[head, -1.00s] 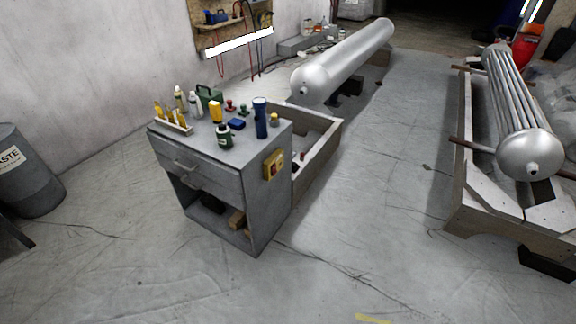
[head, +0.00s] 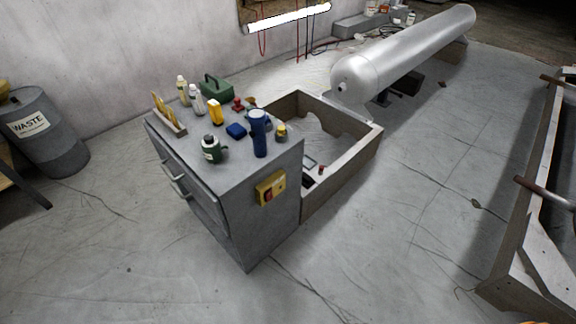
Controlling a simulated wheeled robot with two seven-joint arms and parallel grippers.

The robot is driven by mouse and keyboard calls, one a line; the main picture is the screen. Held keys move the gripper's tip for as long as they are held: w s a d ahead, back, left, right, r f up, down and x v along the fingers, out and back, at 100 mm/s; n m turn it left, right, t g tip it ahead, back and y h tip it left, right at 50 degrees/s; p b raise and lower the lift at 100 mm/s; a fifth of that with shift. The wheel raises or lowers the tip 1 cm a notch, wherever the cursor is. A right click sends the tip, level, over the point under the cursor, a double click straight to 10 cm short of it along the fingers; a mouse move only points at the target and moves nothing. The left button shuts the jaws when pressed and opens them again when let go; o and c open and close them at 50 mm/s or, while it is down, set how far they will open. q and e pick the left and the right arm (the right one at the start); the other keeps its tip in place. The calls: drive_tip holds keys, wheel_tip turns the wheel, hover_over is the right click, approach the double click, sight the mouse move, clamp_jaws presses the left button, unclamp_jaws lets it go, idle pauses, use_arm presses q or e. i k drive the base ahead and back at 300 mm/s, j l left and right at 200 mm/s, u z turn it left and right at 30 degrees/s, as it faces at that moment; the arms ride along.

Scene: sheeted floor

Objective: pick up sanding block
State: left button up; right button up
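A small flat blue block (head: 236,130) lies on top of a grey cabinet (head: 240,161), near the middle of its top. It may be the sanding block, but I cannot tell for sure at this size. It sits just left of a tall dark blue flashlight-like item (head: 258,134), behind a dark green bottle (head: 212,150). A yellow item (head: 215,112) stands to its left and behind. Neither of my grippers is in view.
The cabinet top also holds a green toolbox (head: 215,88), white bottles (head: 196,100) and a wooden rack (head: 168,117). A wooden frame (head: 345,160) adjoins the cabinet's right side. A waste drum (head: 45,135) stands at left. The floor in front is clear.

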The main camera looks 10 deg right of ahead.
sight(307, 181)
drive_tip(key=i+l+u, duration=0.25)
drive_tip(key=l+u, duration=0.15)
drive_tip(key=l, duration=0.3)
drive_tip(key=i+l+u, duration=0.1)
drive_tip(key=l+u, duration=0.3)
drive_tip(key=l, duration=0.35)
drive_tip(key=l+u, duration=0.35)
drive_tip(key=l, duration=0.45)
